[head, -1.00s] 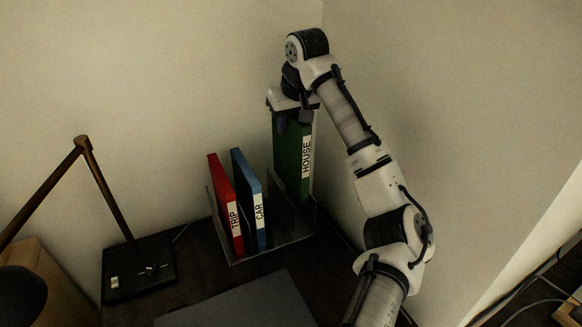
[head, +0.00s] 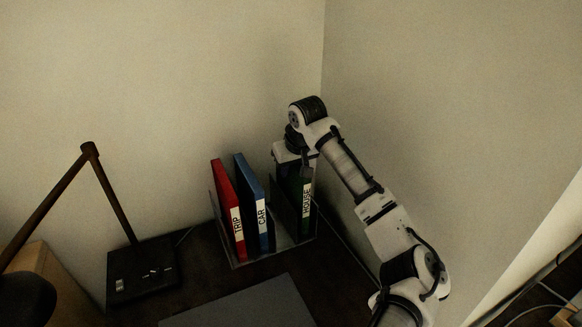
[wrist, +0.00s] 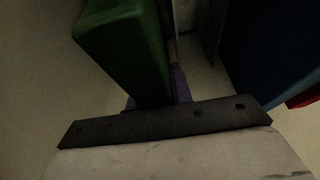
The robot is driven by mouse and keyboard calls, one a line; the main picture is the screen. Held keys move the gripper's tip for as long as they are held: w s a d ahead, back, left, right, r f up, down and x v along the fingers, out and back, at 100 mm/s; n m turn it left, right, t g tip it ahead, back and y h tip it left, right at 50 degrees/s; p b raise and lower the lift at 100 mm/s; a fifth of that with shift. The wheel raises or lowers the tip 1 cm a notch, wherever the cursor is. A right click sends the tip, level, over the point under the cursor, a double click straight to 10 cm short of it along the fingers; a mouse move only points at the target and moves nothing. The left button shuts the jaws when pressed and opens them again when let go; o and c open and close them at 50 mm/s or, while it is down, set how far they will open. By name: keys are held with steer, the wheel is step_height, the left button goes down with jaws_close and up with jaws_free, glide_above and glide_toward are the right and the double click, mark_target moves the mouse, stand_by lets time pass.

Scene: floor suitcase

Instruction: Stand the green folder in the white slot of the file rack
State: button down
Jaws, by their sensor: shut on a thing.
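The green folder (head: 298,208), labelled HOUSE, stands upright in the right-hand part of the file rack (head: 283,252). Its lower end is behind the rack's front and right side. My gripper (head: 304,172) is above the folder, shut on its top edge. In the wrist view the green folder (wrist: 125,50) runs down from the gripper's dark bar. A red folder labelled TRIP (head: 227,205) and a blue folder labelled CAR (head: 252,200) stand to its left in the rack. I cannot make out a white slot marking in this dim light.
The rack stands on a dark desk near the wall corner. A lamp (head: 110,195) with a dark base stands to the left. A grey mat (head: 240,308) lies in front. The right wall is close beside my arm.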

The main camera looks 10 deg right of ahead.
steer(key=c, duration=1.3)
jaws_free()
steer(key=shift+f, duration=0.1)
steer(key=shift+o, duration=0.2)
steer(key=b+v, duration=0.2)
steer(key=v, duration=1)
steer(key=shift+w, duration=0.1)
